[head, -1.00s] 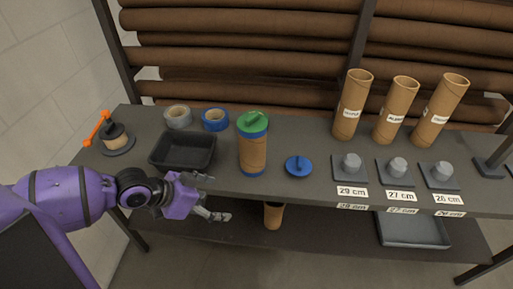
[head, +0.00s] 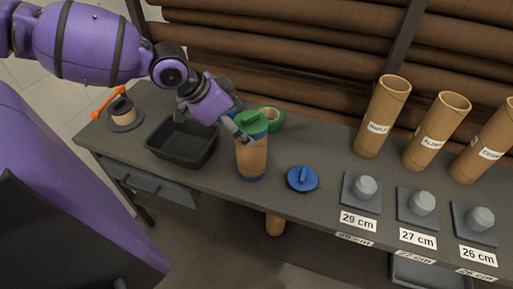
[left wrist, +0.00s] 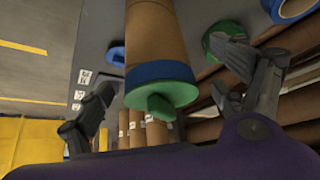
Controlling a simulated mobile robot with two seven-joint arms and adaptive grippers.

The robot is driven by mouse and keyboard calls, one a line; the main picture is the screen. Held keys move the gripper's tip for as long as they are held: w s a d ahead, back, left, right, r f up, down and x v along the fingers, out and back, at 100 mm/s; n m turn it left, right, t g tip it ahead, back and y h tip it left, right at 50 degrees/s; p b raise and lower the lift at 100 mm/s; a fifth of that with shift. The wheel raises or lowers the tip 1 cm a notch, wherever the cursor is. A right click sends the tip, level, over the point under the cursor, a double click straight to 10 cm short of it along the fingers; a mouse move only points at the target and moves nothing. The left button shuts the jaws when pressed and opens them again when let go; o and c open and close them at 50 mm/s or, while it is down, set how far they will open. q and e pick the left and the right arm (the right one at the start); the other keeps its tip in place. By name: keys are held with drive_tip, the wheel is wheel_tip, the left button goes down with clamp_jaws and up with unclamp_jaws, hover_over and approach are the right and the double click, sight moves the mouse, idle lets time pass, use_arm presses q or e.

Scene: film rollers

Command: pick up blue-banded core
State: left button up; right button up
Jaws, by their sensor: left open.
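The blue-banded core (head: 251,158) is a brown cardboard tube with blue bands at both ends and a green cap (head: 252,122) on top. It stands upright on the grey bench. My left gripper (head: 240,122) is open at the core's upper left, its fingers close to the green cap. In the left wrist view, the core (left wrist: 155,35) reaches down between the spread fingers of my left gripper (left wrist: 172,95), its capped end towards the palm. Contact between fingers and core cannot be made out. My right gripper is not in view.
A black tray (head: 158,150) lies left of the core. A green tape roll (head: 276,117) is close behind it, and a blue-handled lid (head: 302,180) to its right. Three upright tubes (head: 385,115) and labelled grey pegs (head: 365,188) stand further right.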

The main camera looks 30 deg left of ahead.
sight(252, 149)
use_arm(q)
drive_tip(key=b+x, duration=0.2)
drive_tip(key=x, duration=0.4)
drive_tip(key=shift+s+d, duration=0.15)
drive_tip(key=shift+d, duration=0.05)
drive_tip(key=c, duration=1.9)
drive_tip(key=shift+r, duration=0.1)
